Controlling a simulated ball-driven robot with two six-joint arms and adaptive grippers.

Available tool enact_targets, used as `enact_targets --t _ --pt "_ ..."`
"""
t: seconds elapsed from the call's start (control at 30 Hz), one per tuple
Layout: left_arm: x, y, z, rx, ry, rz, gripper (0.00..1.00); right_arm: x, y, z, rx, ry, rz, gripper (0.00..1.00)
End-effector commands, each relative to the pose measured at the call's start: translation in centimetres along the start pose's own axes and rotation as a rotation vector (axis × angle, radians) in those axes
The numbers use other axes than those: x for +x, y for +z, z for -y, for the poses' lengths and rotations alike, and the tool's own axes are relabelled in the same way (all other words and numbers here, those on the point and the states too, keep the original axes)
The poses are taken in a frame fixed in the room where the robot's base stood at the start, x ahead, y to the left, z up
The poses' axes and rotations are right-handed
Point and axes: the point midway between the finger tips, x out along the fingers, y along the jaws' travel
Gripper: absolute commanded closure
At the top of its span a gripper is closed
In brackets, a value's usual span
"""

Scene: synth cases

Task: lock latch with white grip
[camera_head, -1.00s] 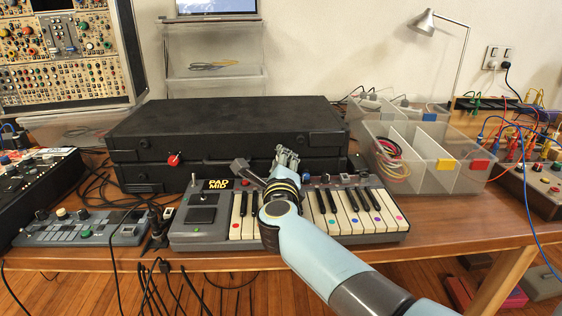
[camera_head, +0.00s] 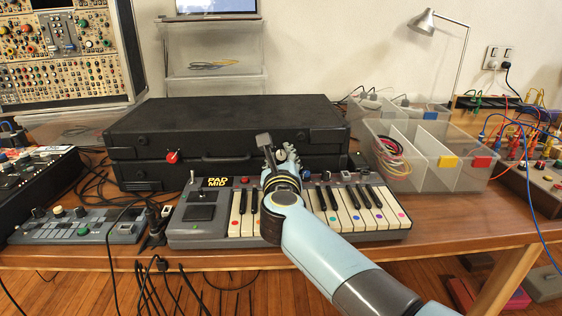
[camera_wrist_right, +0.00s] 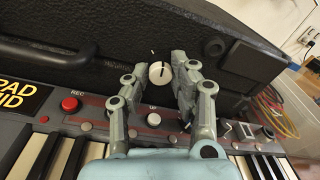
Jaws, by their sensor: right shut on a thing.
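The latch with the white grip (camera_wrist_right: 159,72) is on the front of the black case (camera_head: 225,125), near its right end. In the right wrist view the grip is a round white knob with a dark slot, between the fingers of my right gripper (camera_wrist_right: 158,78). My right gripper is shut on this grip. In the head view my right gripper (camera_head: 280,157) is at the case front, and its fingers largely hide the latch. Another latch, with a red grip (camera_head: 172,157), is on the left of the same case front. My left gripper is not in view.
A keyboard (camera_head: 190,233) stands right in front of the case, under my right arm. A clear divided bin (camera_head: 430,180) stands to the right. A small grey controller (camera_head: 85,232) and loose black cables lie to the left.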

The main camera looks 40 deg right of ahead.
Motion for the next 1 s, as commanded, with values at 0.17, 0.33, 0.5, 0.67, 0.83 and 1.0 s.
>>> enact_targets --t 0.17,0.33,0.5,0.67,0.83,1.0 --pt "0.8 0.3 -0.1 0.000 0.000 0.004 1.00 0.0 -0.2 -0.1 0.167 0.010 -0.006 1.00" --pt "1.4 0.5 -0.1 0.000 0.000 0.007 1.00 0.0 -0.2 -0.1 0.329 0.019 -0.012 1.00" --pt "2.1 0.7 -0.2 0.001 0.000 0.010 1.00 0.0 -0.3 0.0 0.488 0.027 -0.018 1.00" --pt "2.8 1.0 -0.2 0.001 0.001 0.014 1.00 -0.1 -0.3 0.0 0.630 0.034 -0.023 1.00" --pt "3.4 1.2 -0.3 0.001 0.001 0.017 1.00 -0.1 -0.3 0.0 0.758 0.041 -0.028 1.00" --pt "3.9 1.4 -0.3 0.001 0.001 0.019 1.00 -0.1 -0.3 0.0 0.853 0.045 -0.033 1.00"
